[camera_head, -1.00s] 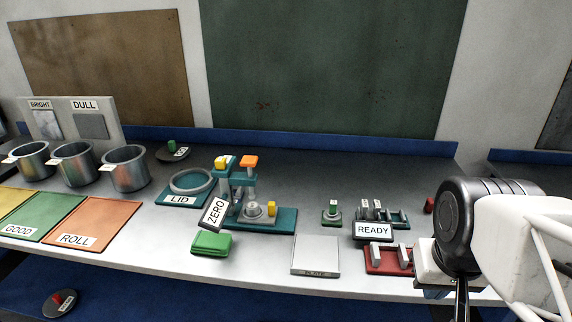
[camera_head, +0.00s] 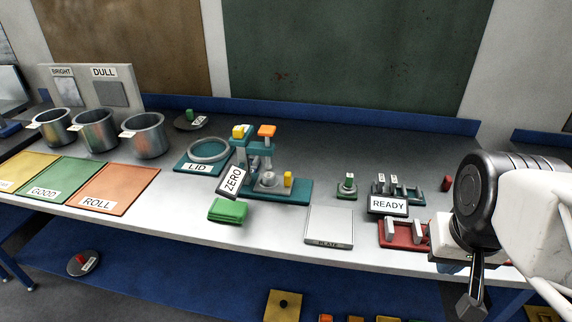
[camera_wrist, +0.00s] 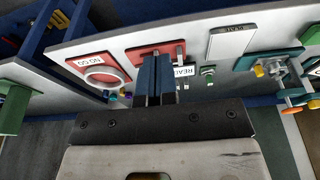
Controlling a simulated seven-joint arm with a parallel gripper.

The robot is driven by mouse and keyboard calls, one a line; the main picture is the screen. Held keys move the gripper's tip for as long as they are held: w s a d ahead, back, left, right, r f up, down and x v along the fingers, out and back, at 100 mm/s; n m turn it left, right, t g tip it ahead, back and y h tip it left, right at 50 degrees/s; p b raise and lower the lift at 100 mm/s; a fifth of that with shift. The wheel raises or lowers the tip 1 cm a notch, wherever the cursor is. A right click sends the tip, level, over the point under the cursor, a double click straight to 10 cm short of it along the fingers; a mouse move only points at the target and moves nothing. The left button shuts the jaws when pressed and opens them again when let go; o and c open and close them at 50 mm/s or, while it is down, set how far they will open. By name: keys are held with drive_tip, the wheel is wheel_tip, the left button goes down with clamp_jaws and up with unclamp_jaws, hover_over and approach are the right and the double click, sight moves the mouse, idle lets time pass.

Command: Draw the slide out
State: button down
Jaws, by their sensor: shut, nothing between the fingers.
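The teal fixture (camera_head: 285,190) stands mid-bench, with an orange knob (camera_head: 266,131), a yellow knob (camera_head: 241,131) and a small yellow block (camera_head: 288,179) on it. A ZERO card (camera_head: 232,180) leans at its front left and hides part of it. I cannot tell which of its parts is the slide. My gripper (camera_head: 471,303) hangs in front of the bench at the right, well away from the fixture. Its dark fingers are together and empty. In the wrist view my gripper (camera_wrist: 153,75) shows two closed fingers, and the fixture's end (camera_wrist: 270,68) lies at the right.
A grey plate (camera_head: 329,225), a red rack (camera_head: 402,236) and a READY card (camera_head: 388,204) lie between fixture and gripper. A green block (camera_head: 228,211) sits before the fixture. Pots (camera_head: 96,130) and coloured mats (camera_head: 118,188) fill the left. A yellow floor piece (camera_head: 283,306) lies below.

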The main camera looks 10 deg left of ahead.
drive_tip(key=c, duration=1.4)
unclamp_jaws()
drive_tip(key=shift+c, duration=0.2)
drive_tip(key=o, duration=0.5)
drive_tip(key=shift+w+a, duration=0.3)
drive_tip(key=shift+w, duration=0.1)
drive_tip(key=w+a+m+g+y, duration=0.1)
drive_tip(key=w+a, duration=0.1)
drive_tip(key=w, duration=0.1)
drive_tip(key=w+a+f+m+y, duration=0.1)
drive_tip(key=w+a+m+y, duration=0.1)
drive_tip(key=w+a, duration=0.1)
drive_tip(key=w+a+f+m+g+y, duration=0.1)
drive_tip(key=w+a+m, duration=0.1)
drive_tip(key=w+a, duration=0.1)
drive_tip(key=shift+w+g+y, duration=0.3)
drive_tip(key=shift+w+y, duration=0.1)
drive_tip(key=shift+w, duration=0.4)
drive_tip(key=m+y, duration=0.9)
drive_tip(key=m, duration=0.4)
approach(288, 173)
drive_tip(key=x, duration=0.2)
drive_tip(key=shift+a+f, duration=0.15)
drive_tip(key=shift+f, duration=0.15)
drive_tip(key=shift+a, duration=0.15)
drive_tip(key=shift+x, duration=3.75)
